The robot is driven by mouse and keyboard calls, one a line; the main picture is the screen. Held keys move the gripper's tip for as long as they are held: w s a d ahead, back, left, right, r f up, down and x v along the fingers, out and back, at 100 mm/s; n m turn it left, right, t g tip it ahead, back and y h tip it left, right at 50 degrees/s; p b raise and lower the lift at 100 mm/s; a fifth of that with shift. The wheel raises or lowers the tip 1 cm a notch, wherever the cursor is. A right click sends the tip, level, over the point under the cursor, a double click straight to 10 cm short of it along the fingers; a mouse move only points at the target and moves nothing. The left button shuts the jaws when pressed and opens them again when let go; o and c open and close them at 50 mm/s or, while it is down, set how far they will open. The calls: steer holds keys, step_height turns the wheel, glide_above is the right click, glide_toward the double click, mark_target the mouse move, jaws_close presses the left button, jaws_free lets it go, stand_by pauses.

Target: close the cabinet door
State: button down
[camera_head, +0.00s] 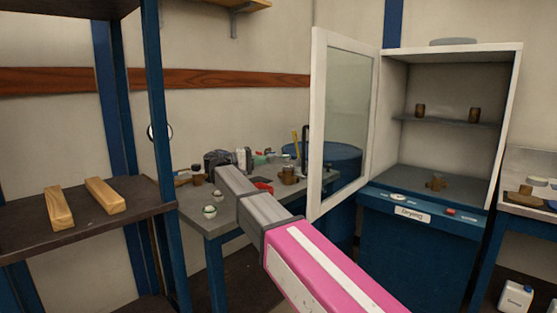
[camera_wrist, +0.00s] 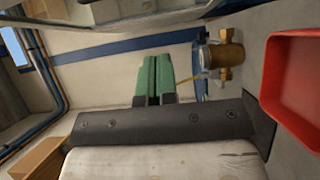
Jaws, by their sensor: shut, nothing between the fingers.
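The cabinet (camera_head: 513,120) stands at the right in the head view, with a white frame and an open front. Its door (camera_head: 348,115), a white frame around a glass pane, is hinged on the cabinet's left side and stands wide open. My gripper shows in the wrist view (camera_wrist: 153,76) with its green fingertips together and nothing between them. In the head view my arm reaches over the table, left of the door and apart from it in the picture. The fingertips are hard to make out there. The door is not visible in the wrist view.
Brass parts stand on the cabinet shelf (camera_head: 450,122) and floor. A grey table (camera_head: 215,222) with small parts lies under my arm. A blue barrel (camera_head: 345,160) shows behind the door glass. A brass meter (camera_wrist: 225,56) and red tray (camera_wrist: 292,85) are beside my gripper.

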steer(key=s+d+x, duration=0.1)
steer(key=s+x, duration=0.1)
steer(key=x, duration=1)
steer(key=shift+s, duration=0.3)
steer(key=shift+d, duration=0.15)
